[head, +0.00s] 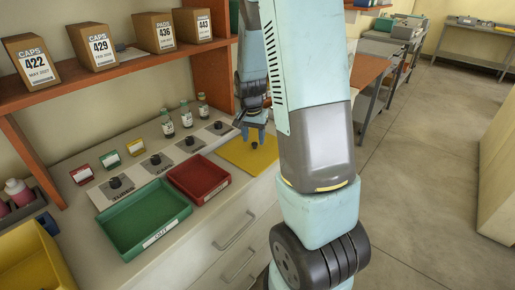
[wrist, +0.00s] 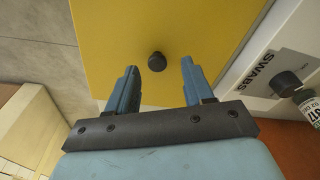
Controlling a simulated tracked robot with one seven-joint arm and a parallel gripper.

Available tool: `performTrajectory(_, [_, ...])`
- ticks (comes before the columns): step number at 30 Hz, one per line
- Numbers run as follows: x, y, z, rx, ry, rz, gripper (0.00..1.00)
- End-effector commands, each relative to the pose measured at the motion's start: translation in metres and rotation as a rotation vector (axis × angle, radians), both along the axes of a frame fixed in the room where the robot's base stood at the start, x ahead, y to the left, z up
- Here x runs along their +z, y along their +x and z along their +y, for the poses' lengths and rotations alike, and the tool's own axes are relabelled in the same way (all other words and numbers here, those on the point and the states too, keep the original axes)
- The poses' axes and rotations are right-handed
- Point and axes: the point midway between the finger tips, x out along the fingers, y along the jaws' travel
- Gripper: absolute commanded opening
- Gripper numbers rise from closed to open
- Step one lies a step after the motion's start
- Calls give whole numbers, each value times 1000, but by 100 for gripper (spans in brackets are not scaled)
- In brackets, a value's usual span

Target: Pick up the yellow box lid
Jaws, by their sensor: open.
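The yellow box lid (head: 238,150) is a flat yellow square with a small black knob (head: 254,145) in its middle. It lies at the right end of the counter in the head view. In the wrist view the yellow lid (wrist: 110,40) fills the middle, and its knob (wrist: 157,61) shows just beyond and between my fingertips. My gripper (head: 255,133) hangs over the lid with its fingers pointing down. In the wrist view my gripper (wrist: 159,72) is open, with one blue finger on each side of the knob's line and nothing between them.
A red tray (head: 200,178) and a green tray (head: 143,220) stand to the left on the counter. Small bottles (head: 186,115) stand behind. A wooden shelf (head: 110,72) with boxes is above. Floor (head: 420,180) is clear at right.

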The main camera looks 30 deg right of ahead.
Motion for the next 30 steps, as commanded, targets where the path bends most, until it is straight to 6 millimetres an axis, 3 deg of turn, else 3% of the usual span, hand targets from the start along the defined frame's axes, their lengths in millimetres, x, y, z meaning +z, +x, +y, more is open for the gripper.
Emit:
performTrajectory(6, [-21,1,-2,0,0,3,51])
performTrajectory(14, [-22,2,-2,0,0,0,51])
performTrajectory(30, [-22,2,-3,-1,0,0,2])
